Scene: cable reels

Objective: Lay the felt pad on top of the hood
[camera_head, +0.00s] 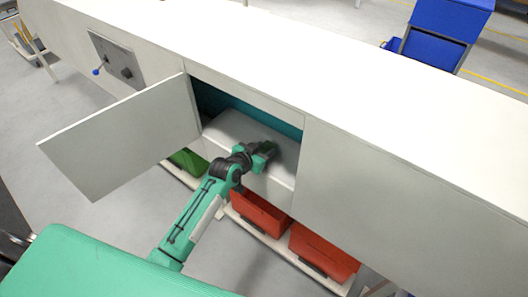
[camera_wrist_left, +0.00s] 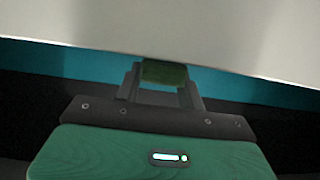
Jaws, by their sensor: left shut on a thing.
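My left gripper (camera_head: 265,151) reaches into the open compartment of the long white cabinet. In the left wrist view its two dark fingers (camera_wrist_left: 166,75) are shut on a small dark green felt pad (camera_wrist_left: 165,72). In the head view I cannot clearly separate the pad from the gripper. A pale grey box-like body, which looks like the hood (camera_head: 232,126), fills the lower part of the opening; the gripper is over its right part. A pale surface (camera_wrist_left: 180,25) lies beyond the pad in the left wrist view; I cannot tell if they touch. My right gripper is out of view.
The cabinet door (camera_head: 125,140) stands open to the left. The compartment's inside (camera_head: 258,113) is teal and dark. Red bins (camera_head: 322,252) and a green bin (camera_head: 188,162) stand low beneath. The white cabinet top (camera_head: 330,75) is clear. Blue bins (camera_head: 440,35) stand behind.

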